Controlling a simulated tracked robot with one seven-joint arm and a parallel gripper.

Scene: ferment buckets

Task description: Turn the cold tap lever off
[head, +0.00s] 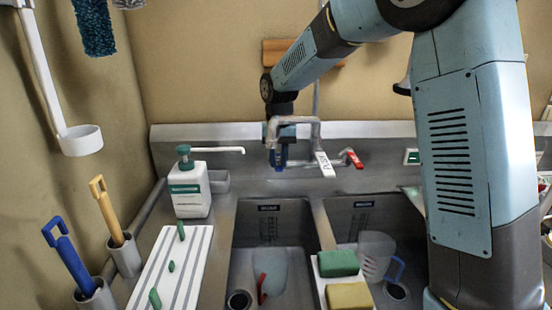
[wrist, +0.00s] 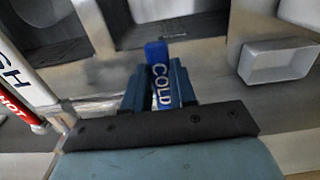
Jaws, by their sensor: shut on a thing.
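The cold tap lever (wrist: 158,72) is blue with white letters reading COLD. In the wrist view it sits between the two fingers of my gripper (wrist: 158,90), which is shut on it. In the head view my gripper (head: 278,150) is at the tap behind the left sink basin, and the blue lever (head: 279,161) shows only in part, with the fingers hiding much of it. To the right are a white lever (head: 325,164) and the red hot lever (head: 354,157). In the wrist view the white lever (wrist: 22,75) and the red one (wrist: 15,108) show at the left.
A grey tap pipe (head: 300,120) arches close around my gripper. A soap bottle (head: 189,192) stands left of the basins. A grooved white board (head: 172,268), a green sponge (head: 338,262) and a yellow sponge (head: 349,296) lie in front. A clear jug (head: 375,252) is in the right basin.

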